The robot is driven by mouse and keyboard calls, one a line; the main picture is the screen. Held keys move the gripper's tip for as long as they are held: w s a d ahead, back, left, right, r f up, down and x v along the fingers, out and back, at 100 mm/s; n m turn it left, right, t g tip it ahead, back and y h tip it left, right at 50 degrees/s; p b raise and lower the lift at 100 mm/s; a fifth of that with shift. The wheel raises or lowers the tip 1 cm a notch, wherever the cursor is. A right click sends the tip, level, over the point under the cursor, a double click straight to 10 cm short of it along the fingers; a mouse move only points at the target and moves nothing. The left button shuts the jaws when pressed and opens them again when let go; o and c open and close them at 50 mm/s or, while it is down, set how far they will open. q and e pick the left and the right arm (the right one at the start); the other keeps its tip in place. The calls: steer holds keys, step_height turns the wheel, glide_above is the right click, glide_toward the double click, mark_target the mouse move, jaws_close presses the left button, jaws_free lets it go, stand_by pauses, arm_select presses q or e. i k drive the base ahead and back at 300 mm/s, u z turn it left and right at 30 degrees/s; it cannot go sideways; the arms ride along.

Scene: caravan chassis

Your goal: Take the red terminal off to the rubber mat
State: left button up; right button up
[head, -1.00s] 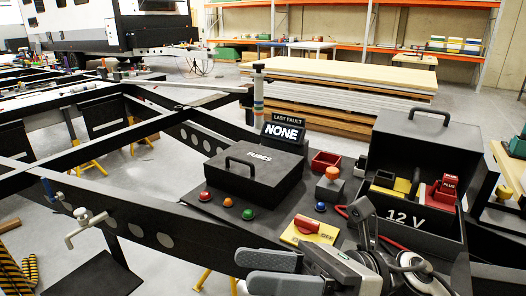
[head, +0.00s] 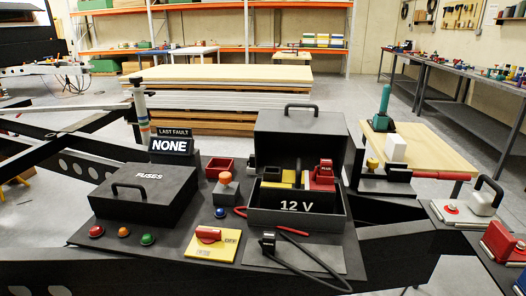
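The red terminal (head: 322,174), with a small label on it, sits upright at the right inside the open black 12 V box (head: 292,219). A red cable (head: 290,230) runs in front of the box; its ends are hard to trace. A flat dark grey mat (head: 318,257) lies in front of the box; I take it to be the rubber mat. A black clamp (head: 267,243) with a looping black cable (head: 312,263) rests on the mat's left part. Neither of my grippers shows in the head view.
Left of the 12 V box are a fuse box (head: 145,190), a red switch on a yellow plate (head: 212,240), an orange-topped knob (head: 225,186) and a small red bin (head: 218,168). The box's raised lid (head: 300,133) stands behind it. More tools stand at right.

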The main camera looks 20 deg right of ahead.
mark_target(320, 258)
steer(key=u, duration=0.1)
steer(key=k, duration=1.05)
steer(key=z, duration=1.05)
steer(key=i, duration=0.7)
steer(key=u, duration=0.25)
